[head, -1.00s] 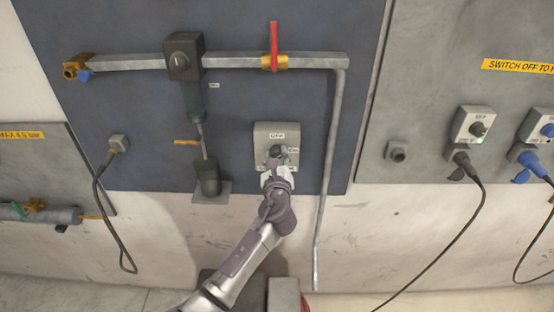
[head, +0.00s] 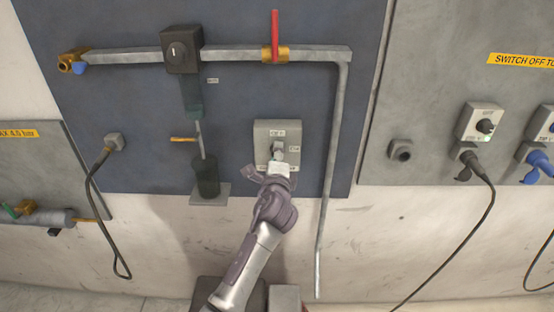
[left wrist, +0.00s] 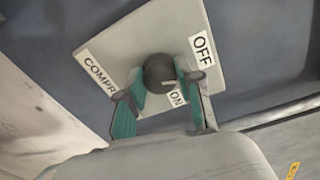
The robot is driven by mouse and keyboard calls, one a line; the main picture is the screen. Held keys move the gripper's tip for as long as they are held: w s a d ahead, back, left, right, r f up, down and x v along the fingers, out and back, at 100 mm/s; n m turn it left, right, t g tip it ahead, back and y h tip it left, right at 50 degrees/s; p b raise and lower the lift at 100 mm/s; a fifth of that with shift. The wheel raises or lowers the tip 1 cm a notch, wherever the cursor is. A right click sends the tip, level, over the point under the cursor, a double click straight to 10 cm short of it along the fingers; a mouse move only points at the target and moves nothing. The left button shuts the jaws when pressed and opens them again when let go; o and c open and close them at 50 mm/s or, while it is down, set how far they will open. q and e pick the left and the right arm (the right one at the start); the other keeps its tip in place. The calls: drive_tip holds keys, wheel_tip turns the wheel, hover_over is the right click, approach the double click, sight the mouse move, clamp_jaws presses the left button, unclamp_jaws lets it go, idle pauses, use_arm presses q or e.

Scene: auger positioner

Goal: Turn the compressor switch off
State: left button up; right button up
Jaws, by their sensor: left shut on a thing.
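The compressor switch is a grey box (head: 290,130) on the dark blue panel, with a dark round knob (left wrist: 158,72) on its front. In the left wrist view, OFF, ON and partly hidden COMPR labels surround the knob. A pale mark on the knob appears to point towards the ON label (left wrist: 177,97). My left gripper (left wrist: 160,80) is shut on the knob, with one teal-padded finger on either side. In the head view, my left gripper (head: 278,163) reaches the switch from below and hides its lower part. My right gripper is not in view.
A grey pipe (head: 125,56) with a red-handled valve (head: 275,40) runs above the switch and down its right side. A dark cylinder (head: 207,178) stands to the left. Sockets with cables, including a black cable (head: 470,235), are on the right panel.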

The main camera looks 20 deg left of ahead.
use_arm(q)
drive_tip(key=shift+n+b, duration=0.7)
drive_tip(key=shift+n, duration=1.2)
drive_tip(key=o, duration=1.1)
drive_tip(key=shift+a, duration=0.1)
drive_tip(key=shift+o, duration=0.2)
drive_tip(key=v, duration=1.2)
